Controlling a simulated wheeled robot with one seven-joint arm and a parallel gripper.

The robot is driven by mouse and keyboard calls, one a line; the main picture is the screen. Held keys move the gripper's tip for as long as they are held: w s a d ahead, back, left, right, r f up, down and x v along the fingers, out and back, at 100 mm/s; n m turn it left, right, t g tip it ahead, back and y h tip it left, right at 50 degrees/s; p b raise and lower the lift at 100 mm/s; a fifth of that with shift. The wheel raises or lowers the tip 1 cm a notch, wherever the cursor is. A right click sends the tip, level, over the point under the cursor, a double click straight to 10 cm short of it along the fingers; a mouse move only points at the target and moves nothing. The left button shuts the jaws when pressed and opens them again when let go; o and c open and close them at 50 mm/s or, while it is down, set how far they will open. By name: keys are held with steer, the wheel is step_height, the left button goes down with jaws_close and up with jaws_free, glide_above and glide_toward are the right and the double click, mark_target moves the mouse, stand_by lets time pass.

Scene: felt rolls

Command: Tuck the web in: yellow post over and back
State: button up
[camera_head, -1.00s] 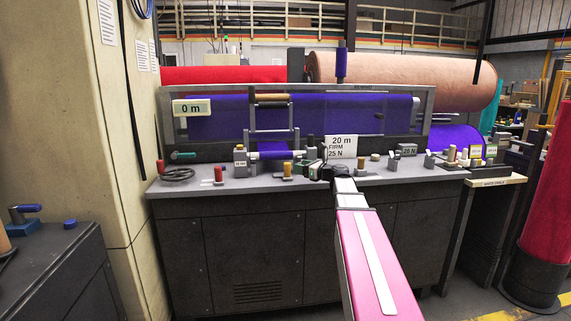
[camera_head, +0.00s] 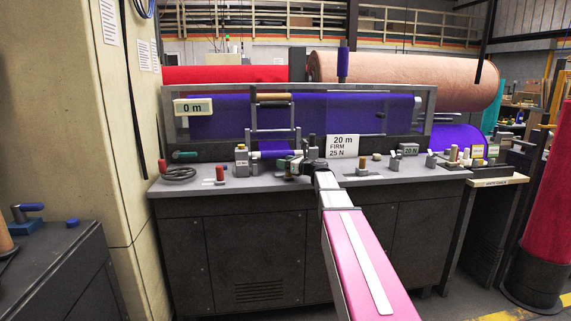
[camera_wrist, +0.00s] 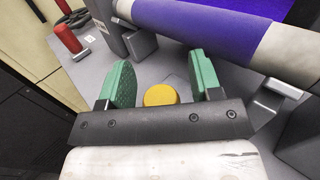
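In the wrist view the yellow post (camera_wrist: 161,95) shows as a round yellow top between the two green finger pads, with a gap on each side. My gripper (camera_wrist: 163,78) is open and appears empty. In the head view my gripper (camera_head: 296,168) is low over the bench front and hides the yellow post. The blue-violet web (camera_head: 273,148) comes down under the small frame behind the gripper; in the wrist view the web (camera_wrist: 195,22) runs around a roller at upper right, clear of the fingers.
A red post (camera_head: 220,173) and a grey block (camera_head: 241,158) stand to the left on the bench. The red post also shows in the wrist view (camera_wrist: 67,38).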

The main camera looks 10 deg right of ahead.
jaws_close()
steer(key=s, duration=0.4)
steer(key=shift+s, duration=0.35)
steer(key=shift+o, duration=0.3)
jaws_free()
steer(key=v, duration=1)
steer(key=shift+s+d, duration=0.25)
steer(key=shift+d, duration=0.05)
